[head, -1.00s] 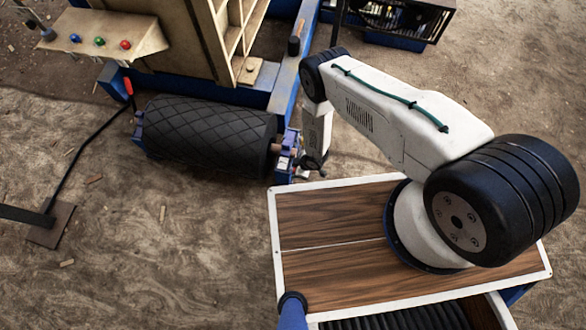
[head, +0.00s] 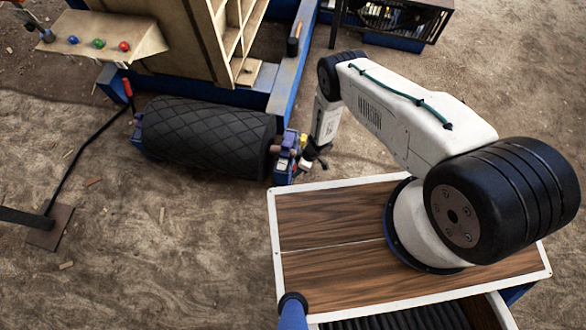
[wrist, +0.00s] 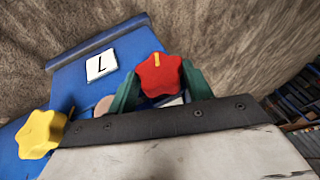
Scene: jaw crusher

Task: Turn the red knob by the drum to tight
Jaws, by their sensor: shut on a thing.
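In the wrist view, the red knob (wrist: 161,75) is a lobed knob with a yellow mark at its upper edge. My gripper (wrist: 160,86) has one green finger on each side of the knob and is shut on it. The knob sits at a blue bracket (wrist: 75,85) that carries a white plate (wrist: 101,65) with a black character. In the head view, the black drum (head: 205,135) has a diamond pattern, and my gripper (head: 303,165) is at the blue bracket by its right end. I cannot make out the red knob there.
A yellow lobed knob (wrist: 40,133) is left of my gripper in the wrist view. A blue frame beam (head: 290,75) stands behind the drum's right end. A control panel (head: 100,40) with coloured buttons is at the upper left.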

